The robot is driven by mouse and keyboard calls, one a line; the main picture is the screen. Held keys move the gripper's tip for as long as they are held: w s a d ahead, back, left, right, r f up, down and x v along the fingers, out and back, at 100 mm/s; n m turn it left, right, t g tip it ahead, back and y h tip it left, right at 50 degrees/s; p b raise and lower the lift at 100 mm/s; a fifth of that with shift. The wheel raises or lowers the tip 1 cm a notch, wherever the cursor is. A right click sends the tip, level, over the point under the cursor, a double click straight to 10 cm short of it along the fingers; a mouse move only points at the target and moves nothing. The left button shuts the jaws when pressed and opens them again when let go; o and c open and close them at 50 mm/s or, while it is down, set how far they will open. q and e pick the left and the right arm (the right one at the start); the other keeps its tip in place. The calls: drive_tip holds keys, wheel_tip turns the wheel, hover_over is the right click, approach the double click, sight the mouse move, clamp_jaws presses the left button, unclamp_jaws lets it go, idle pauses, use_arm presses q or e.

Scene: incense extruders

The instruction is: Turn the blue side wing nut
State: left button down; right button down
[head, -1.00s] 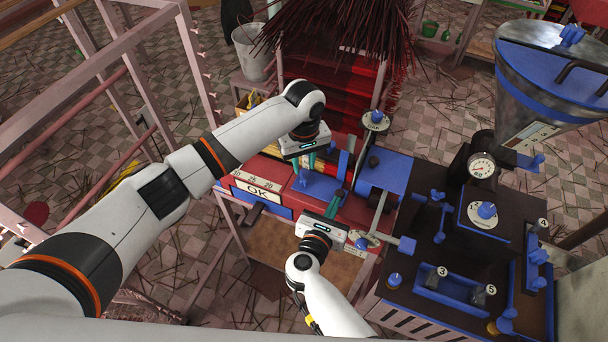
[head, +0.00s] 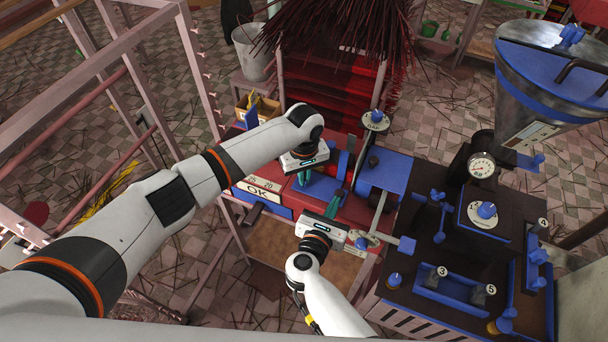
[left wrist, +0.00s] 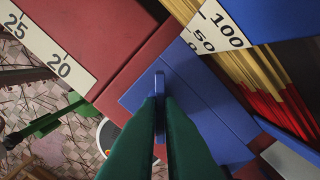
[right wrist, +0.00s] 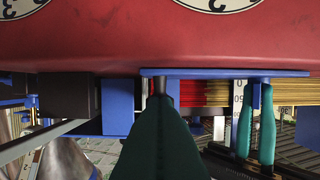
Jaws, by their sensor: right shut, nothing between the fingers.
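The blue side wing nut (left wrist: 159,88) stands as a thin upright wing on a blue plate (left wrist: 203,97) in the left wrist view. My left gripper (left wrist: 160,100) has its green fingers on either side of the wing and looks closed on it. The right wrist view shows the same wing (right wrist: 256,96) between the left fingers. In the head view the left gripper (head: 302,180) reaches down at the blue plate on the red extruder, and the wing is too small to make out. My right gripper (right wrist: 160,100) is shut and empty, its tips by a grey shaft under a blue plate edge.
A dark machine block with blue knobs (head: 470,235) and a gauge (head: 482,166) stands to the right. Red and yellow sticks (left wrist: 245,85) lie close beside the blue plate.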

idle(0.3)
use_arm(q)
drive_tip(key=m, duration=0.4)
drive_tip(key=shift+a, duration=0.1)
drive_tip(key=m, duration=0.3)
drive_tip(key=shift+a+m, duration=0.1)
drive_tip(key=shift+m, duration=0.2)
drive_tip(key=m, duration=0.4)
drive_tip(key=shift+a+m, duration=0.1)
drive_tip(key=shift+m, duration=0.2)
drive_tip(key=shift+w+a+m, duration=0.1)
drive_tip(key=shift+m, duration=1.7)
drive_tip(key=c, duration=1.6)
unclamp_jaws()
